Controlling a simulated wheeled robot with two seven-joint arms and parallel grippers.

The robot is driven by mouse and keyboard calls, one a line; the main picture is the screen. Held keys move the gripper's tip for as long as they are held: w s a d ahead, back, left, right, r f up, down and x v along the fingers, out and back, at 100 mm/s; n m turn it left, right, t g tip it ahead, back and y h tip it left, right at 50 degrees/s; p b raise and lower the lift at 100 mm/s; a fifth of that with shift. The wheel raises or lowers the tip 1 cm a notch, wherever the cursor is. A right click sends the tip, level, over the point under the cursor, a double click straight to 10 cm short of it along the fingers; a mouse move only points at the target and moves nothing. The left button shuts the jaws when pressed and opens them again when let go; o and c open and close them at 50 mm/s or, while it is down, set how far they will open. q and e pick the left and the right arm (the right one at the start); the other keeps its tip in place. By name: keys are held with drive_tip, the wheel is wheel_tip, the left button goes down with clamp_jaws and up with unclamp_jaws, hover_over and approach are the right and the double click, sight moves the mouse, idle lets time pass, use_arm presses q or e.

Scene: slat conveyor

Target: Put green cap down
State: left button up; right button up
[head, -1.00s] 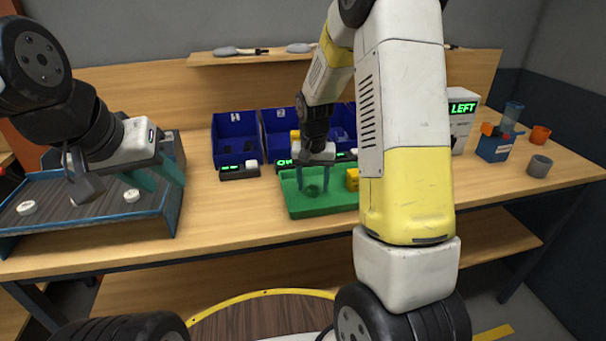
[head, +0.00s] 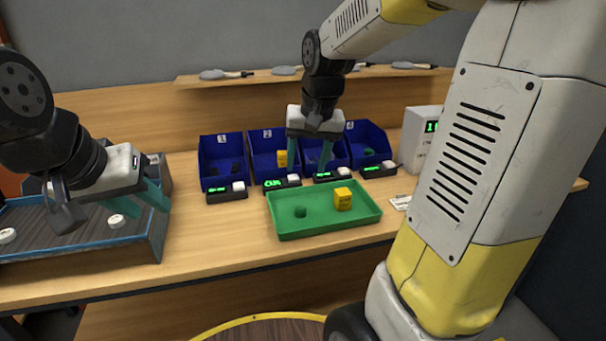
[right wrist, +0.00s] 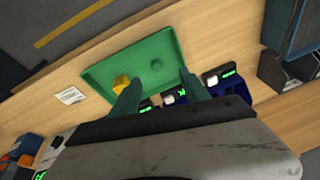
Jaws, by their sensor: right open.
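The green cap (head: 300,211) rests in the left part of the green tray (head: 333,228), to the left of a yellow cube (head: 343,199). The cap also shows in the right wrist view (right wrist: 156,66), on the tray floor. My right gripper (head: 308,160) is open and empty, above and behind the tray, in front of the blue bins. Its teal fingers show apart in the right wrist view (right wrist: 158,90). My left gripper (head: 146,208) is over the slat conveyor at the left, its fingers near a white round piece (head: 116,220). Whether those fingers hold anything is unclear.
Several blue bins (head: 222,147) stand behind the tray, with small black display boxes (head: 226,192) before them. The conveyor (head: 80,255) is at the left with another white piece (head: 8,236). A shelf with tools (head: 285,71) runs above.

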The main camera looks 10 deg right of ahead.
drive_tip(key=s+a+r+n+t+y, duration=0.1)
drive_tip(key=s+r+n+t, duration=0.1)
drive_tip(key=s, duration=1.2)
drive_tip(key=shift+s+a+r+t, duration=0.2)
drive_tip(key=shift+s+r+t, duration=0.3)
drive_tip(key=shift+r, duration=0.4)
drive_tip(key=shift+w, duration=0.1)
drive_tip(key=shift+c, duration=0.4)
clamp_jaws()
